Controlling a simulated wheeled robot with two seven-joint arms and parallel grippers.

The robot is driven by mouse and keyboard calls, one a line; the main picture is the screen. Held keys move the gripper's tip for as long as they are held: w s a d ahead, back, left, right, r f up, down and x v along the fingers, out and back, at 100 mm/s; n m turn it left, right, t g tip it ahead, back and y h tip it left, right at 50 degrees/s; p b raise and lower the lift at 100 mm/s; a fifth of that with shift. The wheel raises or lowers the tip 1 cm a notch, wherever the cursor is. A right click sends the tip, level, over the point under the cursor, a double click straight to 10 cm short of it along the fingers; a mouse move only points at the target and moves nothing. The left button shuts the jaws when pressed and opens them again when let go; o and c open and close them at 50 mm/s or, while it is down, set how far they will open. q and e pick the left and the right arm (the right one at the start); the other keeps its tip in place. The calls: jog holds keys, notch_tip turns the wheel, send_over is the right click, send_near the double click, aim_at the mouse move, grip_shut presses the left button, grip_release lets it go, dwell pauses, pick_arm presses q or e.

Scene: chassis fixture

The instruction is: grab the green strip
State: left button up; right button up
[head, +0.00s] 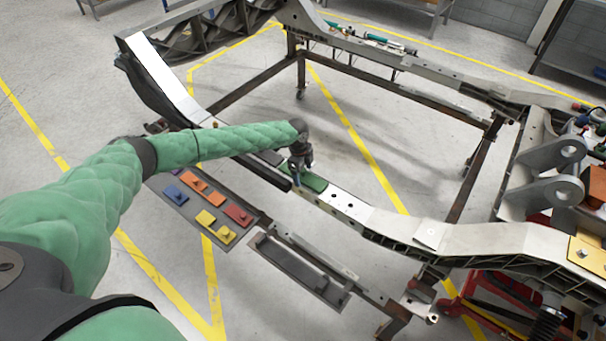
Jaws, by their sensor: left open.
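The green strip (314,183) lies on the near rail of the chassis, near the middle of the head view. My left gripper (298,180) points down at the strip's left end, with its open fingers close to it. I cannot tell whether the fingers touch the strip. The gripper hides part of the strip's left end. My right gripper is not in view.
The chassis rail (345,206) runs on to the right. A grey tray (190,205) in front holds several blue, orange, red and yellow pieces. A large bracket (545,160) stands at the right.

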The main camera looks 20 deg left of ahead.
pick_arm(q)
jog(key=shift+f, duration=0.1)
jog(key=c, duration=1.2)
jog(key=shift+o, duration=0.2)
